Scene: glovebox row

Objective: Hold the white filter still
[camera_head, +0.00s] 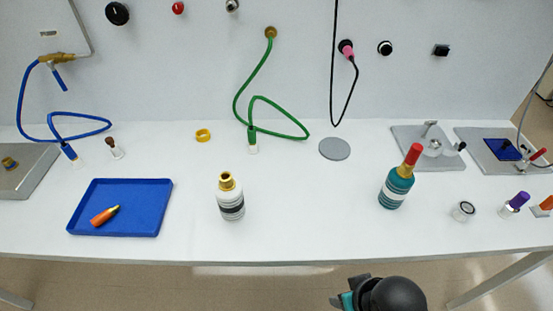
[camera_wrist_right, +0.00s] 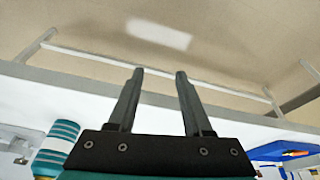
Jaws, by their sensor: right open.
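The white filter (camera_head: 231,205), a white cylinder with dark bands and a brass neck on top, stands upright on the bench in the middle of the head view. No gripper touches it. My right gripper (camera_head: 345,299) is in front of the bench edge at the bottom of the head view, to the right of the filter and apart from it. In the right wrist view its two fingers (camera_wrist_right: 160,73) are spread and empty. I cannot make out the white filter in the wrist view. My left gripper is not in view.
A teal bottle (camera_head: 396,190) with a red top stands to the right. A blue tray (camera_head: 150,225) holding an orange item lies left. A green hose (camera_head: 240,92) hangs behind the filter. A grey disc (camera_head: 334,149) lies further back. The bench around the filter is clear.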

